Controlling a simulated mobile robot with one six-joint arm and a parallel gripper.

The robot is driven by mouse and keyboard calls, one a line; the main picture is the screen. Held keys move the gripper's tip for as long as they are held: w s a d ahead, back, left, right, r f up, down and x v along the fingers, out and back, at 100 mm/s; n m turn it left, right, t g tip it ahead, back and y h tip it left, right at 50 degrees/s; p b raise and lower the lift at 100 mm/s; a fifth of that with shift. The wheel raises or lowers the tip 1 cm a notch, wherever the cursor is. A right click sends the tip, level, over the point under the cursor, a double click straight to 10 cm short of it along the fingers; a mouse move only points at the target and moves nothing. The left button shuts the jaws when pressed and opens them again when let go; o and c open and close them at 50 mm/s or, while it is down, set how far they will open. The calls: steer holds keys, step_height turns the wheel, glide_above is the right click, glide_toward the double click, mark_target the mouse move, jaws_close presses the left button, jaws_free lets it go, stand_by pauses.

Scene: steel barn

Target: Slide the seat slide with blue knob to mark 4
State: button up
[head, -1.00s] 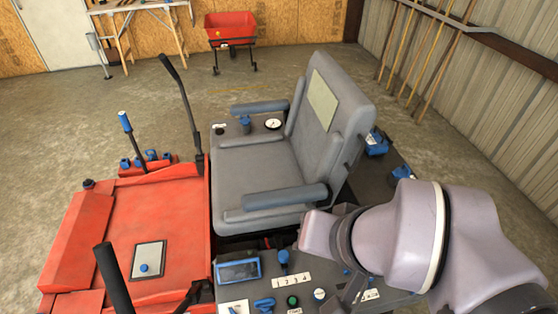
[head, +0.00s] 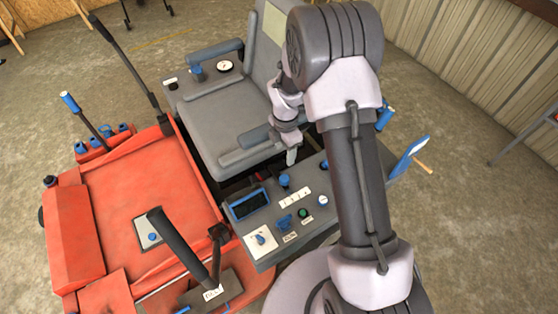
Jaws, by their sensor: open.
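The blue knob (head: 284,181) stands upright on the dark right-hand console, behind a white strip (head: 296,197) with numbers. The knob is near the strip's left end, the low-number side; its exact mark is too small to read. My gripper (head: 291,156) is open and points down, above and behind the knob, between it and the seat armrest. It appears apart from the knob. The grey seat (head: 228,120) is beyond, partly hidden by my arm.
The console also carries a screen (head: 249,204), a green button (head: 305,213), a blue T-handle (head: 284,222) and a white-faced dial (head: 323,200). A black lever (head: 180,243) rises at the front left. My arm covers the console's right side.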

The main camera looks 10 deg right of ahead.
mark_target(284, 178)
step_height(284, 178, down, 17)
steer(key=b, duration=0.5)
steer(key=shift+d, duration=0.15)
jaws_close()
stand_by(0.9)
